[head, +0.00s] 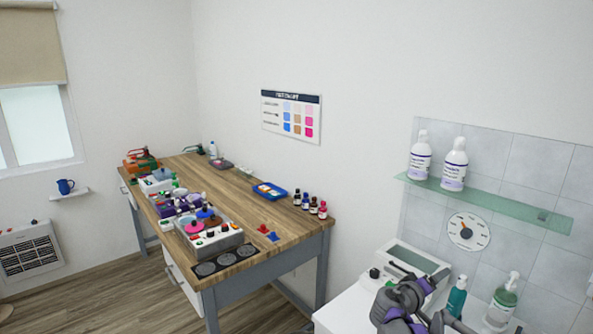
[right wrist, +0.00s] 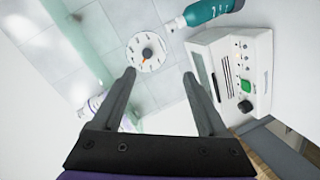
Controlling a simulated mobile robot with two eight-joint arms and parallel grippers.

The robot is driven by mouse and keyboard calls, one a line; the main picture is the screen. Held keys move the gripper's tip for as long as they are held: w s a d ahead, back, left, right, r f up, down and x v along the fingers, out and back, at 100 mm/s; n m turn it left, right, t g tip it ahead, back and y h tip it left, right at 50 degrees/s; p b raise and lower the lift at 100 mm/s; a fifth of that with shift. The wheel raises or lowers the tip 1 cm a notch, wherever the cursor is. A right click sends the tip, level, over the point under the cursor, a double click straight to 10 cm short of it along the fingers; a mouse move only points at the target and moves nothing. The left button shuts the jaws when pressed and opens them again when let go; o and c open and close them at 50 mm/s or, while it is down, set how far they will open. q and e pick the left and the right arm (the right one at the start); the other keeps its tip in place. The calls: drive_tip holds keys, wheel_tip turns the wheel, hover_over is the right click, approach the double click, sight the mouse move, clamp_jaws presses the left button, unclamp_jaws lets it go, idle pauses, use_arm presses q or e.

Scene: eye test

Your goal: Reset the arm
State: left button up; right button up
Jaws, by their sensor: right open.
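My right gripper (right wrist: 159,75) shows in the right wrist view with its two dark fingers apart and nothing between them. Beyond the fingers are a tiled wall and a round white dial (right wrist: 146,52). In the head view a grey and purple part of my arm (head: 402,303) is at the bottom right, in front of a white machine with a clear lid (head: 413,258). The fingertips cannot be made out there. My left gripper is in neither view.
A teal bottle (head: 457,296) and a green pump bottle (head: 501,303) stand close to my arm. A glass shelf (head: 500,205) with two white bottles juts from the wall above. A crowded wooden workbench (head: 283,236) stands left, with open floor in front.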

drive_tip(key=s+a+f+g+y, duration=0.1)
drive_tip(key=s+a+f+y, duration=0.3)
drive_tip(key=s, duration=0.7)
drive_tip(key=s+a+f+m+g+y, duration=0.1)
drive_tip(key=s+a+f+y, duration=0.3)
drive_tip(key=s+a, duration=0.3)
drive_tip(key=s+a+f+m+g+y, duration=0.1)
drive_tip(key=s+a+f+y, duration=0.2)
drive_tip(key=s, duration=1.3)
drive_tip(key=a+f, duration=0.2)
drive_tip(key=a, duration=0.1)
drive_tip(key=shift+a+f+g+y, duration=0.2)
drive_tip(key=shift+f+g+y, duration=0.2)
